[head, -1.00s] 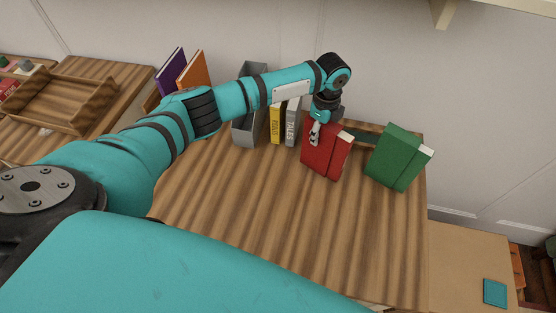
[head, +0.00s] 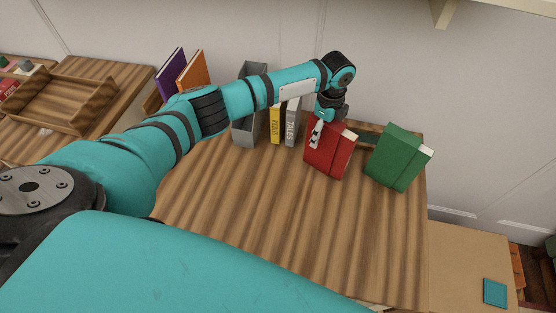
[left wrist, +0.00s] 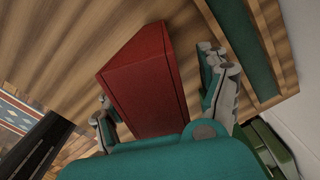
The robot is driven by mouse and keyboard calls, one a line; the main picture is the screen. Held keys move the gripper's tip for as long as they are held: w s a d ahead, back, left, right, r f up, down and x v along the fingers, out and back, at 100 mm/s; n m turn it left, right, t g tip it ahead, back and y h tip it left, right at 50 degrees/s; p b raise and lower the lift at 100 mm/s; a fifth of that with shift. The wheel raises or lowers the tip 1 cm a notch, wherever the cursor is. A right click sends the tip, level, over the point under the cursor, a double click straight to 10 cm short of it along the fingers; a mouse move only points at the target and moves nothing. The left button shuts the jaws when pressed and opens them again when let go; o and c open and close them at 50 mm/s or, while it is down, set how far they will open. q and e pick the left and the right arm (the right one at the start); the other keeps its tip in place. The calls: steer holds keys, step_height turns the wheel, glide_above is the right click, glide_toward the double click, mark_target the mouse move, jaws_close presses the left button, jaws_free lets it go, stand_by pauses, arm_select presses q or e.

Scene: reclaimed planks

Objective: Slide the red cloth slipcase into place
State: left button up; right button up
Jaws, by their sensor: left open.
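The red cloth slipcase (head: 329,155) stands tilted on the plank table, right of the grey and yellow books, with a pale strip at its upper right corner. My left gripper (head: 317,132) is at its upper left edge, pointing down. In the left wrist view the red slipcase (left wrist: 145,85) lies between the spread fingers of my left gripper (left wrist: 160,100), one on each side. Whether either finger touches it I cannot tell. My right gripper is not in view.
A yellow book (head: 275,122) and a grey book marked TALES (head: 291,122) stand beside a grey holder (head: 245,132). A green book (head: 398,157) leans close on the right. A wooden tray (head: 60,100) is far left. The table front is clear.

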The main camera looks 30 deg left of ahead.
arm_select(q)
steer(key=shift+r, duration=0.1)
step_height(320, 180, up, 7)
steer(key=p, duration=0.7)
steer(key=shift+o, duration=0.4)
steer(key=o, duration=0.4)
step_height(320, 180, up, 7)
steer(key=shift+r, duration=0.15)
